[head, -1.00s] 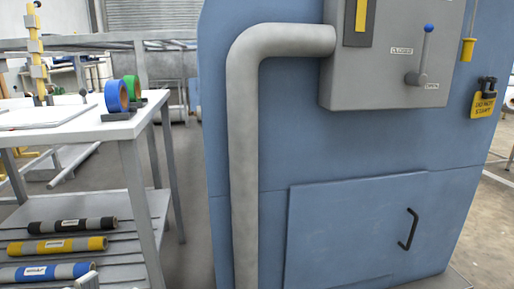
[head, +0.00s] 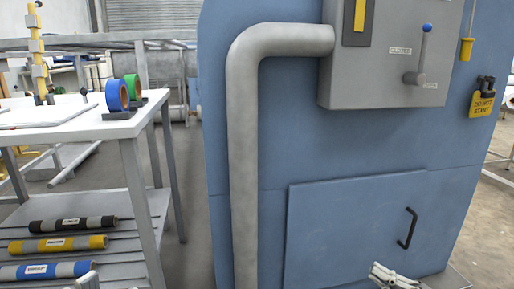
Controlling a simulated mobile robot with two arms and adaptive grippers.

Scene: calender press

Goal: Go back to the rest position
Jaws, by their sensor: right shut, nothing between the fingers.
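My right gripper (head: 394,275) shows at the bottom edge, right of centre, in front of the lower part of the blue press (head: 290,140). Its fingers are shut with nothing between them, and most of the arm is out of the picture. A small grey piece (head: 88,281) at the bottom left, in front of the table's lower shelf, looks like the tip of my left gripper. Too little of it shows to tell its jaws.
The press carries a thick grey pipe (head: 242,150), a grey box with a blue-knobbed lever (head: 424,58) and a panel with a black handle (head: 407,228). A white table (head: 60,135) with tape rolls stands left, rolls on its lower shelf. Floor shows between table and press.

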